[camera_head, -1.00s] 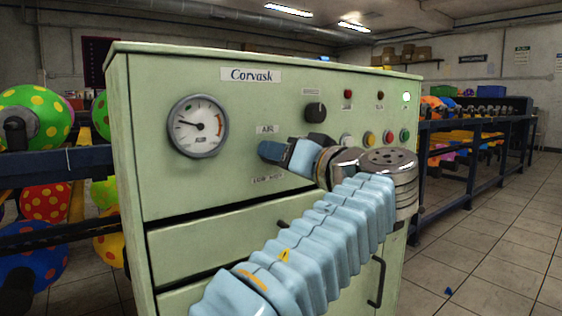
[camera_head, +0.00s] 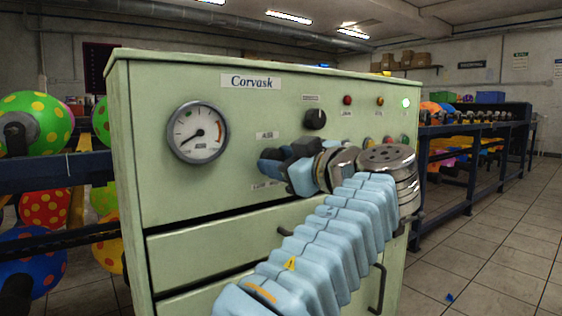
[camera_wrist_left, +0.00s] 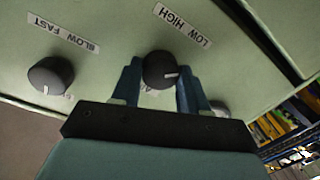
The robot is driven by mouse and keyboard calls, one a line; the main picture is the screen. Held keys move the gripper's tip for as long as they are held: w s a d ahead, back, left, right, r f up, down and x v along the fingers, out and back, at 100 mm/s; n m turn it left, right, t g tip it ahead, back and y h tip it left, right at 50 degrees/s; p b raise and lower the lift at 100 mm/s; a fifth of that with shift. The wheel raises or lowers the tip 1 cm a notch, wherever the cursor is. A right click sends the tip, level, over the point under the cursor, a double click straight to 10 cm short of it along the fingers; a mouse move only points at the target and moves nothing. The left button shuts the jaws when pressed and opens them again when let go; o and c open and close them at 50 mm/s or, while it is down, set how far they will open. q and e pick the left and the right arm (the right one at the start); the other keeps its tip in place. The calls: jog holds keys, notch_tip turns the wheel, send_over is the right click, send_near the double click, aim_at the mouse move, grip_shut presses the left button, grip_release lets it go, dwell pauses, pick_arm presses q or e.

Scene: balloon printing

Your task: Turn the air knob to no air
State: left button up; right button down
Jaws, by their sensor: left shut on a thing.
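The green Corvask machine (camera_head: 240,110) stands in front of me. The air knob (camera_wrist_left: 158,66) shows in the left wrist view as a black round knob with a white pointer line toward the picture's right, beside the LOW HIGH label (camera_wrist_left: 182,23). My left gripper (camera_wrist_left: 160,80) is shut on this knob, one finger on each side. In the head view my left gripper (camera_head: 274,164) is at the panel just under the AIR label (camera_head: 268,135), and it hides the knob. The round gauge (camera_head: 198,132) has its needle pointing to the lower left. My right gripper is not in view.
A second black knob (camera_head: 316,119) sits above and right of my left gripper; it also shows in the wrist view (camera_wrist_left: 51,76). Lamps and coloured buttons line the panel's right side. Drawers with handles lie below. Balloon racks stand at both sides.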

pick_arm(q)
jog(key=shift+f+n, duration=0.1)
jog(key=shift+n, duration=0.5)
jog(key=o, duration=1.1)
jog(key=shift+c, duration=0.2)
jog(key=shift+s, duration=0.1)
jog(key=p+v, duration=0.1)
jog(key=v, duration=1.2)
jog(key=shift+s+d, duration=0.25)
